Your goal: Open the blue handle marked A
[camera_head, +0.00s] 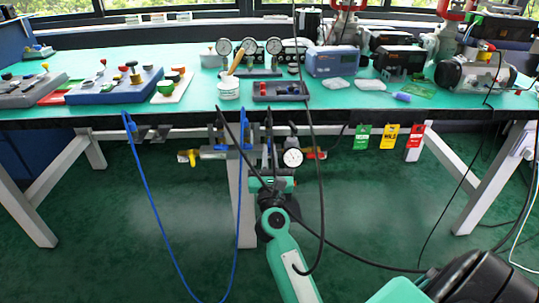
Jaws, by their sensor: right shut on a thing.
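A horizontal pipe assembly (214,154) hangs under the front edge of the table. A small blue part, apparently the blue handle (246,147), shows on it just left of my right gripper's fingers. Any letter A on it is too small to read. My right gripper (268,160) reaches up from below, in front of the pipe, with its fingers pointing upward. It is shut at the blue handle; the fingers and dark hoses hide most of the contact. My left gripper is not in view.
A round gauge (292,157) sits close right of the gripper. A yellow valve end (187,156) and a red one (316,154) flank the pipe. Blue and black hoses hang around it. Colored tags (389,137) hang at right. The teal table (120,60) carries instruments. Floor at left is clear.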

